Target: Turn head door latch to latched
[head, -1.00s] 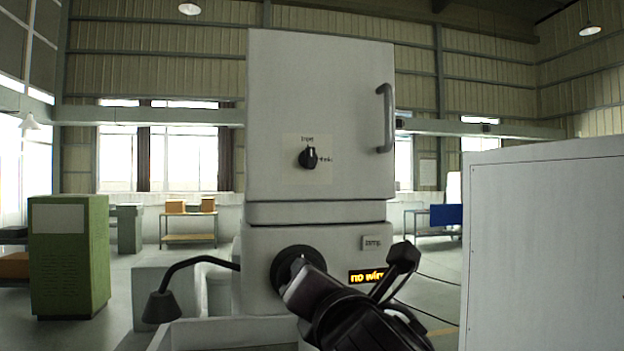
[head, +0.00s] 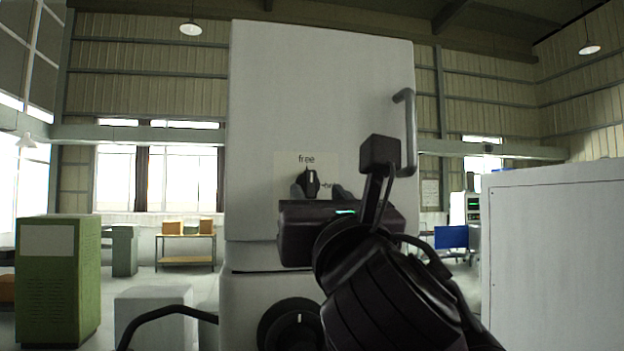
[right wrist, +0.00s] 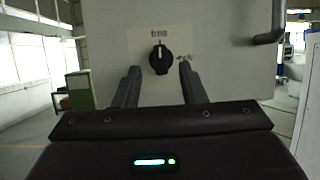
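The head door latch is a black knob (head: 311,181) on a pale plate on the machine's white door (head: 320,90). Its pointer stands upright at the word "free". A second label to the right of the knob is partly covered in the head view and too blurred to read. My right gripper (head: 319,190) is open in front of the plate. In the right wrist view the knob (right wrist: 159,60) appears between the two spread fingers (right wrist: 159,72), with nothing held. I cannot tell if the fingers reach the knob's depth. My left gripper is not in view.
A grey door handle (head: 410,135) sticks out at the door's right edge. Below the door is a round black dial (head: 290,322). A white cabinet (head: 555,250) stands close on the right. A green cabinet (head: 60,290) stands at left.

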